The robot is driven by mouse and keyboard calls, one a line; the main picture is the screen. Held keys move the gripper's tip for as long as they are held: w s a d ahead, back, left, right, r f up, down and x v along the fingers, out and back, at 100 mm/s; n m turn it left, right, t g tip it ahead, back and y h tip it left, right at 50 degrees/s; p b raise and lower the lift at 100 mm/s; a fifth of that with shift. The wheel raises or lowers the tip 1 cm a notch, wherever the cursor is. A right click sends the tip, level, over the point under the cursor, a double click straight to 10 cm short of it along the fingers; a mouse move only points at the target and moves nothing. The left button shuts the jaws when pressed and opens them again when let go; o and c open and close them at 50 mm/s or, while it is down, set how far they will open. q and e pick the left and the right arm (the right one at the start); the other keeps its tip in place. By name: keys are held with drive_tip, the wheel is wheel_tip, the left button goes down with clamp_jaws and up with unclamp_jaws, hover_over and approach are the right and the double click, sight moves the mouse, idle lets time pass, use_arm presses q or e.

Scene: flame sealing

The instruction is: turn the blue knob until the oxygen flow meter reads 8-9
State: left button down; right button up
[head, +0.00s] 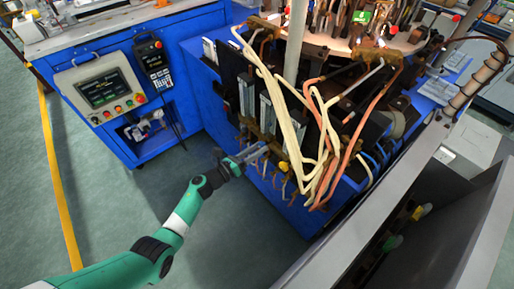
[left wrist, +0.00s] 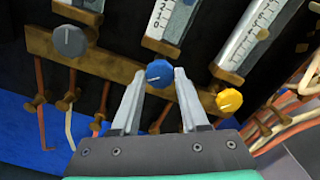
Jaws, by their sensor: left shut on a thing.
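The blue knob (left wrist: 159,73) sits on a brass manifold bar in the left wrist view, with a pale pointer line on its face. My left gripper (left wrist: 160,80) is shut on it, one fingertip at each side. In the head view my left gripper (head: 259,152) reaches the front of the blue machine at its brass fittings and hides the knob. A white-scaled flow meter tube (left wrist: 168,22) stands just above the blue knob; its top is cut off and its reading cannot be told. My right gripper is not in view.
A grey knob (left wrist: 69,40) is left of the blue one and a yellow knob (left wrist: 230,101) is right. Another scaled meter (left wrist: 252,35) stands above the yellow knob. Copper pipes hang below the bar. Cream and orange hoses (head: 322,150) hang to the right of my gripper.

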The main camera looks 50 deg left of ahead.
use_arm(q)
drive_tip(key=n+p, duration=0.3)
drive_tip(key=n, duration=0.9)
drive_tip(key=shift+n, duration=0.4)
idle(0.3)
drive_tip(key=shift+c, duration=2.1)
unclamp_jaws()
drive_tip(key=shift+s+r, duration=0.1)
drive_tip(key=s+p, duration=0.5)
drive_tip(key=s, duration=0.6)
drive_tip(key=shift+s+a, duration=0.25)
drive_tip(key=shift+a, duration=0.15)
